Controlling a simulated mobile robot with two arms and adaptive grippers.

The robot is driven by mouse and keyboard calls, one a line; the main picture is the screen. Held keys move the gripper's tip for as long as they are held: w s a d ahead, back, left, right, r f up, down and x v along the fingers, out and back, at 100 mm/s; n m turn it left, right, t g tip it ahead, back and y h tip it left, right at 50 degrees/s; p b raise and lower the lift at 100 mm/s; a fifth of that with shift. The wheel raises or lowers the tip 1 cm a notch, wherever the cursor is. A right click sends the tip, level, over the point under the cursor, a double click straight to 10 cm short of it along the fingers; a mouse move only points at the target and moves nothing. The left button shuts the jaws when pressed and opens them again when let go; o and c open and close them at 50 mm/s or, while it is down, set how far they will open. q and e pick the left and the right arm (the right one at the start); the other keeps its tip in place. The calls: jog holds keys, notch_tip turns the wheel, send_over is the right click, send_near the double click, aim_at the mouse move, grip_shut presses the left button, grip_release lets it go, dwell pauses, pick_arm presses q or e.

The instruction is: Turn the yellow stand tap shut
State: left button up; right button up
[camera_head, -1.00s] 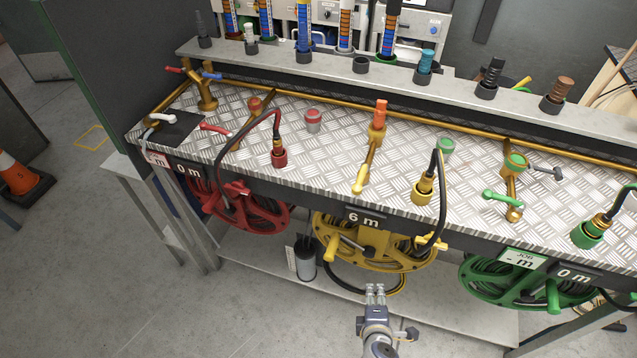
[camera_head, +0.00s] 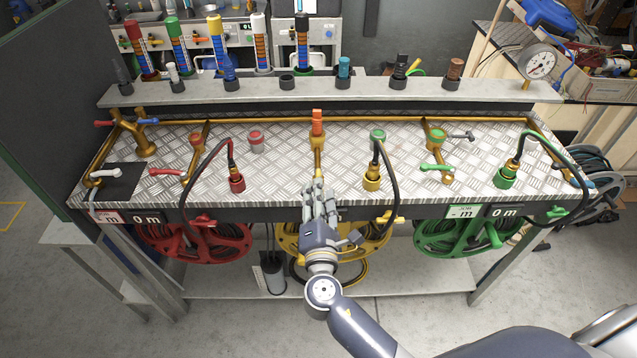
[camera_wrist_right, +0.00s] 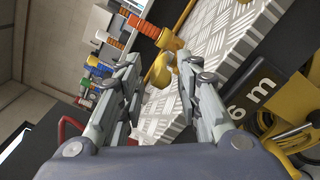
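The yellow stand tap (camera_head: 318,141) stands in the middle of the metal bench, with an orange top (camera_head: 317,122). My right gripper (camera_head: 319,186) is in front of it, over the bench's front edge. The gripper hides the lower front of the tap, so its lever's position is unclear in the head view. In the right wrist view the gripper (camera_wrist_right: 162,64) is open, its fingers on either side of the tap's yellow part (camera_wrist_right: 162,72). I cannot tell whether either finger touches it. My left gripper is not in view.
The yellow reel (camera_head: 378,242) hangs below my right gripper. A yellow hose fitting (camera_head: 372,178) with a black hose stands close to its right. The red reel (camera_head: 225,245) and green reel (camera_head: 440,240) hang on either side. A shelf (camera_head: 300,90) with fittings runs behind.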

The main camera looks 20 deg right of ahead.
jog(key=shift+x, duration=1.4)
grip_shut()
